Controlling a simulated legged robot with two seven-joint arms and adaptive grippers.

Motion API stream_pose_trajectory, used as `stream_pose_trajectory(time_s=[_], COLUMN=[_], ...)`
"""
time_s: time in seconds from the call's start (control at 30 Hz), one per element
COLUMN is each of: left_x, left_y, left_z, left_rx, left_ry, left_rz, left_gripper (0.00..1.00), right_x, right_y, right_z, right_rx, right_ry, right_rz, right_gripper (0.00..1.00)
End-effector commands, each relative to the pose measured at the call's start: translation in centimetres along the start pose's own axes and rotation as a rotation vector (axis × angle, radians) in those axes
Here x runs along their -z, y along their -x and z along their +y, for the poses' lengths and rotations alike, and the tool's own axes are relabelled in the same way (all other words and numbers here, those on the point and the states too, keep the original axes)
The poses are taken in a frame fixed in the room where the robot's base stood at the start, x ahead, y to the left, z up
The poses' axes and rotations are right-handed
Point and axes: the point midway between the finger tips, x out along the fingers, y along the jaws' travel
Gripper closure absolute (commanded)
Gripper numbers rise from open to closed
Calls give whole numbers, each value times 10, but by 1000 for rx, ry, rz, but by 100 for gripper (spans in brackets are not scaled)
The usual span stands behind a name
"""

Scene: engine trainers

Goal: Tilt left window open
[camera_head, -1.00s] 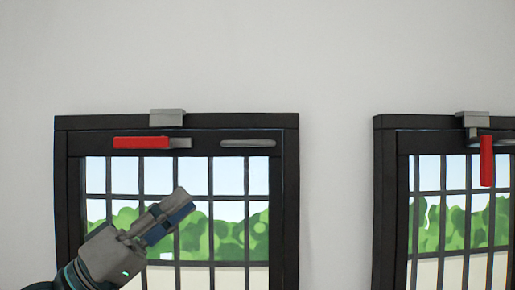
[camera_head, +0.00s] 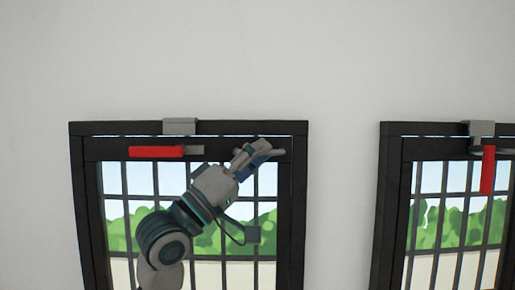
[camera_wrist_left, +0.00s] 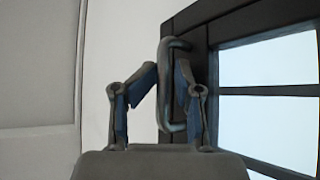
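The left window (camera_head: 77,200) has a dark frame and a barred pane. A red lever (camera_head: 157,152) lies horizontal on its top bar, below a grey block (camera_head: 180,126). A grey bar handle (camera_head: 279,153) sits at the right of the same top bar, partly hidden by my left gripper (camera_head: 262,148). In the left wrist view the handle (camera_wrist_left: 178,44) stands between the two fingers of my left gripper (camera_wrist_left: 166,84). The fingers are apart, one on each side of the handle; I cannot tell if they touch it. My right gripper is not in view.
A second window (camera_head: 390,200) stands to the right, with its red lever (camera_head: 488,170) hanging vertical under a grey block (camera_head: 481,129). Plain pale wall (camera_head: 345,200) lies between the windows and above them. Greenery shows behind the bars.

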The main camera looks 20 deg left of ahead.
Motion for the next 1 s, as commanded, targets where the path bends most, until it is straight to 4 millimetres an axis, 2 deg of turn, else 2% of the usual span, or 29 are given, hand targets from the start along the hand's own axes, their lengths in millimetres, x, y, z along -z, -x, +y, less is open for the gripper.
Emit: stream_pose_trajectory(time_s=[0.03,0.17,0.27,0.57,0.67,1.0], left_x=[-1,1,2,1,-6,-56], left_y=[0,3,3,5,12,66], left_z=[-6,-7,-6,-5,3,63], left_rx=[10,9,9,5,-20,-199], left_ry=[2,4,4,0,-25,-200], left_rz=[-3,-2,-2,0,0,3], left_gripper=[77,77,100,100,100,100], right_x=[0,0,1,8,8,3], right_y=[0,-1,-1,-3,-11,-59], right_z=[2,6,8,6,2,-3], right_rx=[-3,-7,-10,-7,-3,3], right_ry=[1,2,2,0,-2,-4], right_rz=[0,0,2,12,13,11], right_gripper=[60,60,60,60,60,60])
